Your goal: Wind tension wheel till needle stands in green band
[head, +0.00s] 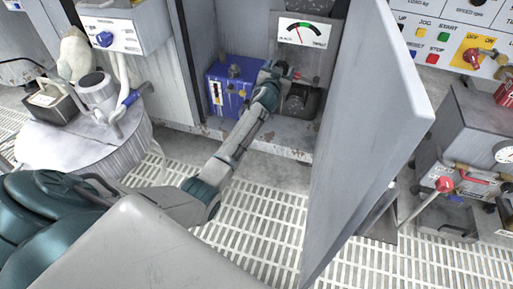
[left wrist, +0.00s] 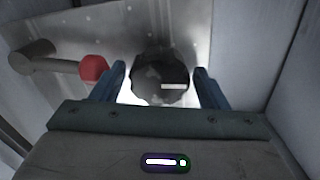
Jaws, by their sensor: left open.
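The dark, scalloped tension wheel (left wrist: 160,78) shows in the left wrist view, with a short white mark on its right part, lying about level. My left gripper (left wrist: 160,84) is open, its blue fingers on either side of the wheel with small gaps showing. In the head view my left gripper (head: 282,72) reaches into the open cabinet and hides the wheel. The gauge (head: 304,32) above it has a thin red needle leaning left of upright, seemingly just left of the green band. My right gripper is not in view.
A red-knobbed lever (left wrist: 93,68) sits close left of the wheel. The open cabinet door (head: 372,130) stands right of my left arm. A blue box (head: 230,92) is left of the gripper. A round drum table (head: 85,150) stands at left; grated floor lies below.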

